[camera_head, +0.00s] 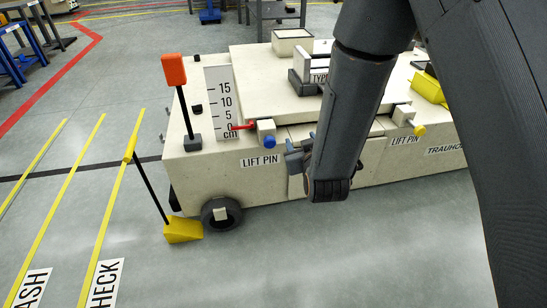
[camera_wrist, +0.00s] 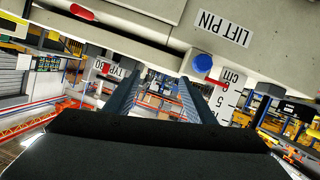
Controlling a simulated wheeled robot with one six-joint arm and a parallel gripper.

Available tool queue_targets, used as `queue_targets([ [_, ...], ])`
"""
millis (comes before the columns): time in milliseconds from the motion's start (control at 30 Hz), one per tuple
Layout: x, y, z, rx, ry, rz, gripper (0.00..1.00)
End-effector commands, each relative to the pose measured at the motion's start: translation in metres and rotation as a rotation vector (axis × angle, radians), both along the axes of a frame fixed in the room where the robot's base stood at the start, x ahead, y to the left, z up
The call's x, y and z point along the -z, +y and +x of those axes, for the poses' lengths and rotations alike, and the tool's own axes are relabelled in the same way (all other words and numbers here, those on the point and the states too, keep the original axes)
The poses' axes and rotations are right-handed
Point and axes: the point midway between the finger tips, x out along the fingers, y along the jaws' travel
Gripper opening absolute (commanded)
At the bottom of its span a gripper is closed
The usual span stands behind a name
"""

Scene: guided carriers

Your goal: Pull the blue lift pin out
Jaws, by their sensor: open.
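The blue lift pin (camera_head: 269,142) has a round blue knob on a small block at the front edge of the beige carrier (camera_head: 215,180), above a LIFT PIN label (camera_head: 259,161). In the wrist view the blue knob (camera_wrist: 202,64) is just above and right of the right finger's tip, outside the space between the fingers. My gripper (camera_head: 299,146) is open and empty, just right of the blue pin in the head view, in front of the carrier's side. In the wrist view its fingers (camera_wrist: 160,88) stand apart. The pin's shaft is hidden.
A yellow lift pin (camera_head: 419,130) is farther right on the same side. A red pointer (camera_head: 241,127) stands beside a centimetre scale (camera_head: 219,105). An orange-topped post (camera_head: 174,72) stands at the carrier's left corner. A yellow wheel chock (camera_head: 183,230) is by the wheel. Floor in front is clear.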

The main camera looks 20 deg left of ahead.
Motion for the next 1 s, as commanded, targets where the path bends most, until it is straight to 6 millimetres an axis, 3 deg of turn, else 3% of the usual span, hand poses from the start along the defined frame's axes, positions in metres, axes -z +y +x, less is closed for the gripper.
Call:
queue_targets([
  [33, 0.027, 0.015, 0.000, -0.023, -0.045, 0.007, 0.50],
  [300, 0.069, 0.062, -0.014, -0.100, -0.261, 0.058, 0.50],
  [567, 0.075, 0.076, -0.018, -0.119, -0.329, 0.079, 0.50],
  [1000, 0.075, 0.108, 0.034, -0.119, -0.329, 0.079, 0.50],
])
